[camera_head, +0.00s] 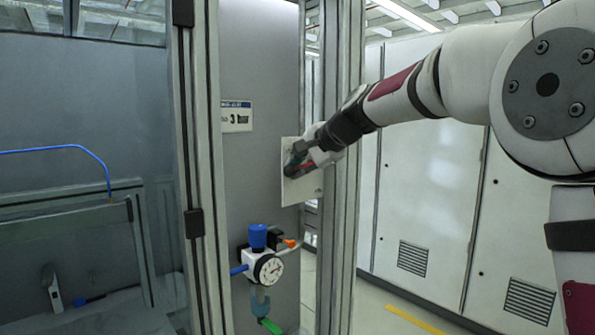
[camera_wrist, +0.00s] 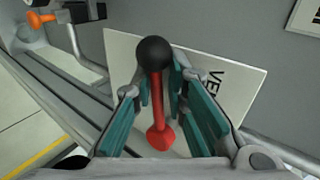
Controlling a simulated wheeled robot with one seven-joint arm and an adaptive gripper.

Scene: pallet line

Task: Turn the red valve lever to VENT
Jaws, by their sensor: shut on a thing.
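The red valve lever (camera_wrist: 158,105) with its black ball knob (camera_wrist: 153,53) stands between the teal fingers of my gripper (camera_wrist: 158,88) in the wrist view. My gripper is shut on the lever. The white label plate (camera_wrist: 247,92) is behind it, with black letters starting "VE" to the right of the lever; the rest is hidden by a finger. The lever's exact pointing direction cannot be told.
A pressure gauge (camera_head: 268,270) with a blue knob (camera_head: 258,237) and an orange handle (camera_head: 291,243) is mounted below the plate. A metal frame post (camera_head: 342,230) stands close by my gripper. White cabinets (camera_head: 430,180) line the right; the floor before them is clear.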

